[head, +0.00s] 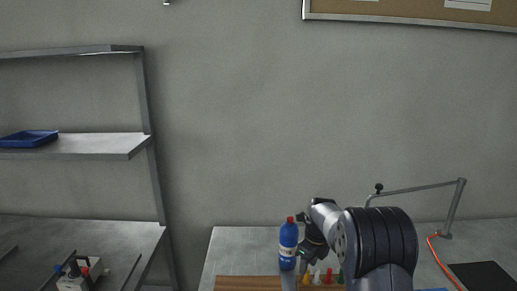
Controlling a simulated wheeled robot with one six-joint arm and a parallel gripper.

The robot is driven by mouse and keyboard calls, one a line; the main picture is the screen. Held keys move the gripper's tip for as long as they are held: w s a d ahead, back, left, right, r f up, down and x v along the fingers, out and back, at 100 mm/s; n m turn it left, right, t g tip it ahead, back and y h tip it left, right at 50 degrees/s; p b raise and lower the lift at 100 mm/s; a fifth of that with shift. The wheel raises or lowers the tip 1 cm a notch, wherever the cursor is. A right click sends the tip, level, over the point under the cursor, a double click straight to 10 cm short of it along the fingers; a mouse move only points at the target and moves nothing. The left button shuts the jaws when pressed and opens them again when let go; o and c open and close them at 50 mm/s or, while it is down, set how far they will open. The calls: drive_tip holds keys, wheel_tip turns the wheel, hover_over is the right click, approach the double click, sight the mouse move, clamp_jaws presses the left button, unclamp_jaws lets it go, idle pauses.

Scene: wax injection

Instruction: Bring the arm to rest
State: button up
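My arm rises at the lower right of the head view, with its grey and black links in front of the bench. My gripper (306,245) is the dark end of the arm, low over the bench. It is small and partly hidden by the wrist, so its fingers cannot be made out clearly. A blue bottle (288,240) with a red cap and a pale label stands upright just left of my gripper. I cannot tell whether the two touch.
Small red, yellow and green items (317,277) stand behind a brown wooden strip (245,283) on the grey bench (240,248). A jointed lamp-like arm (420,187) and an orange cable (440,262) are at right. A shelf rack (95,145) with a blue tray (28,139) stands left.

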drive_tip(key=f, duration=0.3)
drive_tip(key=shift+w+a+f+p, duration=0.15)
drive_tip(key=shift+a+f+p, duration=0.05)
drive_tip(key=shift+f+p, duration=0.1)
wheel_tip(320, 180, up, 4)
drive_tip(key=shift+f+p, duration=0.1)
drive_tip(key=shift+p, duration=1)
drive_tip(key=shift+f+b, duration=0.2)
drive_tip(key=shift+b, duration=0.45)
wheel_tip(320, 180, up, 6)
drive_tip(key=p, duration=0.4)
drive_tip(key=shift+f+b, duration=0.1)
drive_tip(key=shift+b, duration=0.2)
